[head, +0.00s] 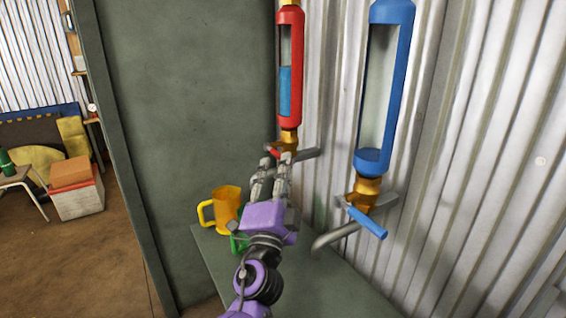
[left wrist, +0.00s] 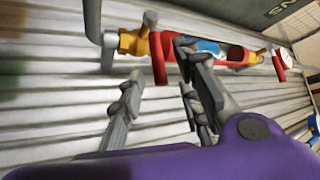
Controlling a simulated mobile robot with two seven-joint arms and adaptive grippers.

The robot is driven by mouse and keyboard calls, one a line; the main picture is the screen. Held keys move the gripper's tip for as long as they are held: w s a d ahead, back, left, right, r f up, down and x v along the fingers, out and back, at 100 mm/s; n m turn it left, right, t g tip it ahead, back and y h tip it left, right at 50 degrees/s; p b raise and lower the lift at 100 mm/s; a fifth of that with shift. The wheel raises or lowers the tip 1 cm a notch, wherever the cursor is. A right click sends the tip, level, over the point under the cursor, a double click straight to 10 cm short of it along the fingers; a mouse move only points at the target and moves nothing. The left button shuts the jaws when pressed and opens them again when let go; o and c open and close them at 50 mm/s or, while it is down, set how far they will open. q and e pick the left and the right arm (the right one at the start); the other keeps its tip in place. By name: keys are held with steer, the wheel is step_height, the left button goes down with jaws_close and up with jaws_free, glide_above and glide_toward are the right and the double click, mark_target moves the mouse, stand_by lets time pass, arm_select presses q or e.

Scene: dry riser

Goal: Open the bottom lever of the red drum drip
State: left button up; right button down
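The red drum drip (head: 284,92), a red upright frame with a glass holding blue liquid, hangs on the corrugated wall. Its brass valve (head: 289,139) is at the bottom, and a red bottom lever (head: 274,153) shows partly behind my fingers. In the left wrist view the red lever (left wrist: 158,58) sticks out beside the brass valve (left wrist: 132,42). My left gripper (head: 274,163) is open, just below the valve. In the left wrist view its fingers (left wrist: 160,62) stand apart with the lever between them in the picture. I cannot tell whether they touch it. My right gripper is not in view.
A blue drum drip (head: 363,160) with a blue lever (head: 367,222) and grey spout hangs to the right. A yellow mug (head: 226,208) and a partly hidden green mug (head: 239,243) stand on the grey-green counter (head: 330,282). A green panel (head: 190,130) stands at left.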

arm_select(q)
steer(key=shift+x, duration=2.35)
steer(key=shift+c, duration=0.4)
jaws_close()
